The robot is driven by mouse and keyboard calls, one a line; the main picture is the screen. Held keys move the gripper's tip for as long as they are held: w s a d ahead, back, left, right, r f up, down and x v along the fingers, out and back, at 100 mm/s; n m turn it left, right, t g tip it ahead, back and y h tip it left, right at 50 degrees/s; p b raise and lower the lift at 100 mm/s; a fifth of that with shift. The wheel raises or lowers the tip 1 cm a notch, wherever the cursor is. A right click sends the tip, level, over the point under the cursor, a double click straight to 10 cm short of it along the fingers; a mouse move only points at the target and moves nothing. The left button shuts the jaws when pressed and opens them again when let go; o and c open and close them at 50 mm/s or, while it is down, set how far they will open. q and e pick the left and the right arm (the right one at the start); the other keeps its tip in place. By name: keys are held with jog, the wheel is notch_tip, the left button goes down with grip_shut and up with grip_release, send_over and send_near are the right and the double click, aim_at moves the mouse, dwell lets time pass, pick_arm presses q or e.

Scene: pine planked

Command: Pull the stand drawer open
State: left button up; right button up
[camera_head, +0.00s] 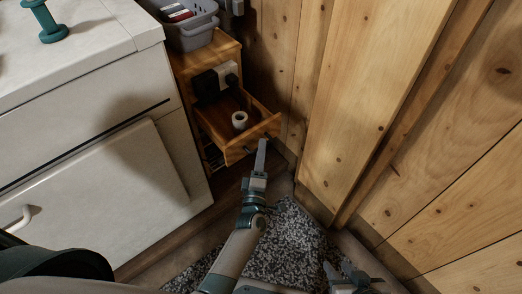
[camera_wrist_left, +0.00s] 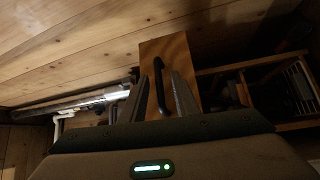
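The wooden stand (camera_head: 222,47) stands against the plank wall beside the white cabinet. Its drawer (camera_head: 266,128) is pulled out, with a white roll (camera_head: 239,120) inside. In the left wrist view the drawer front (camera_wrist_left: 181,52) carries a black bar handle (camera_wrist_left: 159,86). My left gripper (camera_head: 263,143) is at the drawer front; in the left wrist view its fingers (camera_wrist_left: 162,78) stand apart on either side of the handle, with a gap visible on the right. My right gripper (camera_head: 350,272) is low in the head view, fingers spread and empty, away from the stand.
A grey basket (camera_head: 190,33) sits on top of the stand. The white cabinet (camera_head: 100,150) borders the stand on the left and a plank wall (camera_head: 350,90) on the right. A speckled rug (camera_head: 285,240) lies on the floor below my left arm.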

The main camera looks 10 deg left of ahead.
pick_arm(q)
jog(key=shift+s, duration=0.15)
pick_arm(e)
jog(key=shift+s, duration=0.35)
pick_arm(q)
jog(key=s+d+f, duration=0.2)
jog(key=s, duration=1.5)
jog(key=shift+w+f, duration=0.1)
pick_arm(e)
jog(key=shift+w+a, duration=0.1)
jog(key=shift+w, duration=0.3)
